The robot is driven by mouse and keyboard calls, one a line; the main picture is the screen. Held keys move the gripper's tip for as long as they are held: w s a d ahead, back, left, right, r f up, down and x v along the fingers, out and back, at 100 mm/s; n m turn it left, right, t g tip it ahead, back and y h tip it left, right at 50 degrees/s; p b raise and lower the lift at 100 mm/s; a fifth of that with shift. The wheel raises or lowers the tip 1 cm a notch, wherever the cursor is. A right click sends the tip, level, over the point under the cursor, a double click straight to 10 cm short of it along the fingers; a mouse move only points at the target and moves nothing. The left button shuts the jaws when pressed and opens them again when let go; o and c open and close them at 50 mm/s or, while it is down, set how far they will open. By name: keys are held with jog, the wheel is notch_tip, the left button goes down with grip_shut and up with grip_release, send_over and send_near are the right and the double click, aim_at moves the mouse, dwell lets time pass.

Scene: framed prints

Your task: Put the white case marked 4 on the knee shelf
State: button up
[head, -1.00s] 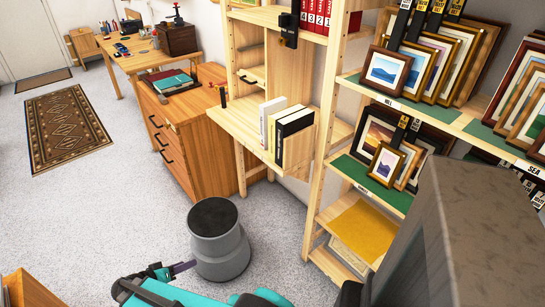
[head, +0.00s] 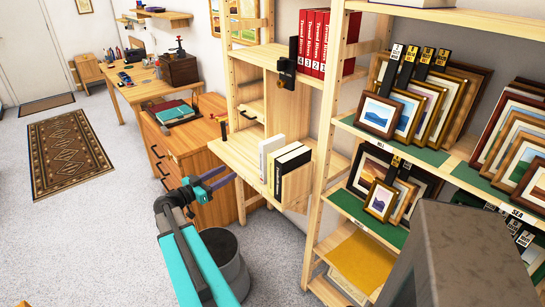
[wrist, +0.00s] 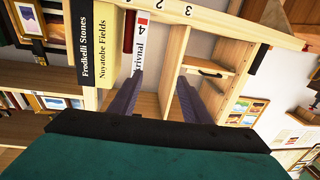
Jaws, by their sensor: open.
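The white case marked 4 (head: 269,152) stands upright at the left end of a short row on the wooden ledge (head: 232,151). My gripper (head: 224,176) is open and empty, left of the row and lower in the head picture. In the wrist view its fingers (wrist: 158,82) are spread, the left one overlapping the case's lower end. I cannot tell which board is the knee shelf.
Framed prints (head: 408,100) fill the rack at right. Red binders (head: 313,42) stand above the ledge. A drawer cabinet (head: 190,150) is at its left. A grey round stool (head: 230,262) stands below my arm.

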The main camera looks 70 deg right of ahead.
jog(key=m+g+y, duration=0.1)
jog(key=m+g, duration=0.1)
send_near(260, 154)
jog(key=d, duration=0.1)
jog(key=shift+s+d+p, duration=0.3)
jog(key=shift+s+p, duration=0.2)
jog(key=shift+s, duration=0.15)
jog(key=p+x, duration=0.2)
jog(key=x, duration=0.5)
jog(key=shift+s+d+p, duration=0.15)
jog(key=shift+d+p, duration=0.15)
jog(key=shift+p, duration=0.05)
jog(key=shift+s+d, duration=0.3)
jog(key=shift+d, duration=0.05)
jog(key=shift+d, duration=0.1)
